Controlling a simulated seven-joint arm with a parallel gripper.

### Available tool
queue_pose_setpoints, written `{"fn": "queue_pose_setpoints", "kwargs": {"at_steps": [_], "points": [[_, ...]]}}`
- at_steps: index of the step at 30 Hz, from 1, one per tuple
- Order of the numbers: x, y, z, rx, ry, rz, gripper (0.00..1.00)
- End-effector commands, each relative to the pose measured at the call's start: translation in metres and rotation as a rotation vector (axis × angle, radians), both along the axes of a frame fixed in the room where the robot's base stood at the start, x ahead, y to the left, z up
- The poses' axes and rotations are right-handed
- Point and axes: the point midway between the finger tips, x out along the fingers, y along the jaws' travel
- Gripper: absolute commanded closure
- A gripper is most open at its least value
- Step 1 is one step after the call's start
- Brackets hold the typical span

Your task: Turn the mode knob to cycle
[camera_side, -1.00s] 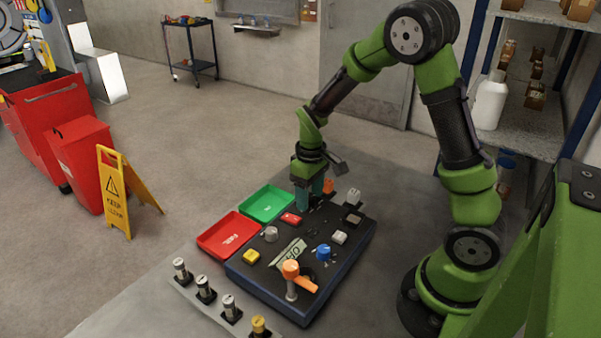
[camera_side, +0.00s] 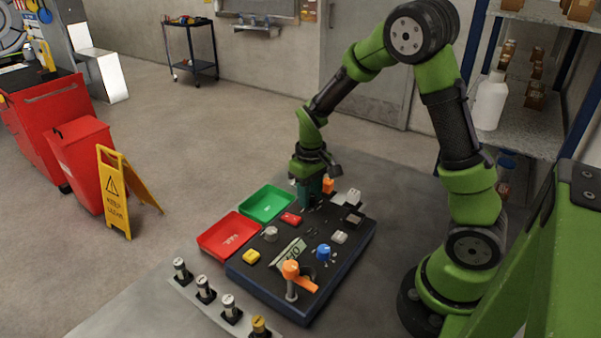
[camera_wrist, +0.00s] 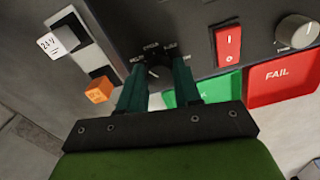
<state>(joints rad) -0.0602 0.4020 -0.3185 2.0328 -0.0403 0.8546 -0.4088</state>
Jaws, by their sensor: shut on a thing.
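The mode knob (camera_wrist: 156,72) is a small dark round knob on the dark panel (camera_wrist: 120,15), with short white labels around its far side. The middle label seems to read CYCLE; the others are too small to read surely. My gripper (camera_wrist: 158,75) has its two green fingers shut on the knob, one on each side. In the side view my gripper (camera_side: 310,200) points down at the far end of the panel, and its fingers hide the knob there. Which label the knob points at cannot be told.
Beside the knob are a red rocker switch (camera_wrist: 228,45), an orange block (camera_wrist: 99,90) and a white 24V plug (camera_wrist: 64,40). A green tray (camera_side: 265,204) and a red FAIL tray (camera_wrist: 283,80) lie close by. An orange-handled lever (camera_side: 292,270) stands at the panel's near end.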

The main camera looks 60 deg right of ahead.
Motion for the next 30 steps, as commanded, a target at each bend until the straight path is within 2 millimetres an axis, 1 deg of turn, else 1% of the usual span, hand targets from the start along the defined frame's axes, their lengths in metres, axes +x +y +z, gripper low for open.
{"fn": "queue_pose_setpoints", "kwargs": {"at_steps": [9, 18, 24, 30], "points": [[0.0005, -0.0002, 0.0009, -0.001, -0.002, -0.269, 0.97], [0.0006, -0.0002, 0.0010, 0.000, -0.002, -0.478, 0.97], [0.0006, -0.0003, 0.0012, 0.000, -0.002, -0.559, 0.97], [0.0007, -0.0003, 0.0012, 0.000, -0.002, -0.596, 0.97]]}}
